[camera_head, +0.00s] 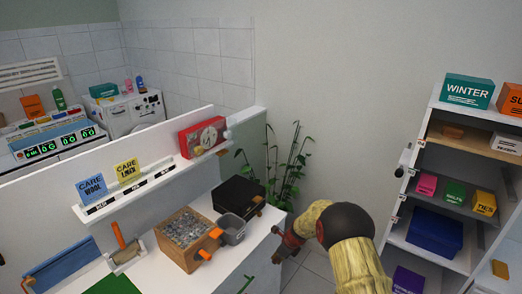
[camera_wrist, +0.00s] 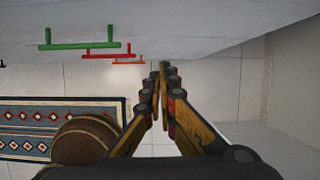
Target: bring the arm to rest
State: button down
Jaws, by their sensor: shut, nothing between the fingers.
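My gripper (camera_wrist: 159,68) is shut with nothing between its fingers in the wrist view. It points along the floor beside a grey cabinet front with a green handle (camera_wrist: 85,40) and a red handle (camera_wrist: 108,50). In the head view my arm (camera_head: 345,240) reaches up from the bottom right, bent at a dark round joint. My gripper's end shows low beside the right end of the white counter (camera_head: 245,258), partly hidden by the arm.
On the counter stand a wooden box of grey pieces (camera_head: 182,228), a grey bin (camera_head: 232,229) and a black case (camera_head: 239,195). A plant (camera_head: 285,175) stands behind. The open wardrobe (camera_head: 412,190) is at right. A patterned rug (camera_wrist: 40,115) lies on the floor.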

jog(key=s+d+n+g, duration=0.1)
jog(key=s+n+g, duration=0.2)
jog(key=s+n, duration=0.85)
jog(key=s+d+r+n+t+h+b, duration=0.1)
jog(key=s+d+r+n+t, duration=0.1)
jog(key=s+r, duration=0.9)
jog(key=s+d+r+n+t+h+b, duration=0.1)
jog(key=s+d+r+n+t, duration=0.1)
jog(key=s+d+r+n, duration=0.2)
jog(key=s+d+r+n+t+h+b, duration=0.1)
jog(key=s+d+r+n, duration=0.3)
jog(key=s+r, duration=1.4)
jog(key=shift+s+r+n+t+h+b, duration=0.3)
jog(key=shift+s+r+n+t+b, duration=0.15)
jog(key=shift+r+n, duration=1.75)
jog(key=shift+w+r+m, duration=0.1)
jog(key=shift+r+m, duration=0.25)
